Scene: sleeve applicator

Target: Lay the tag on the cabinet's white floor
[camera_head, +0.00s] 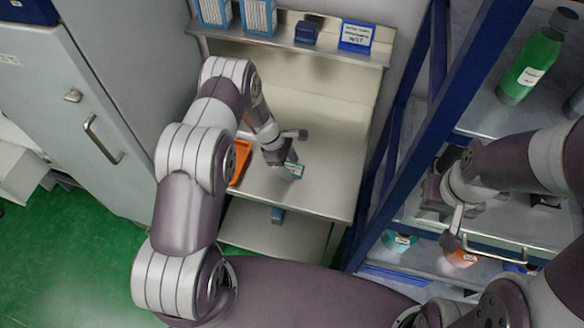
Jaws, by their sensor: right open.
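The tag (294,170) is a small white card with a green band, at the fingertips of my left gripper (288,163). My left gripper points down over the pale metal worktop and appears shut on the tag; the fingers are small and partly hidden. I cannot tell whether the tag touches the worktop. My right gripper (455,228) is open at the right, in front of the blue-framed rack. A grey cabinet (130,95) with handles stands at the left with its doors shut; no white floor shows inside it.
The pale worktop (335,185) has free room right of my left gripper. An orange tray (240,160) lies left of it. A shelf (285,40) above holds boxes and a blue-framed sign (356,36). A blue rack (415,130) with a green bottle (530,65) stands right.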

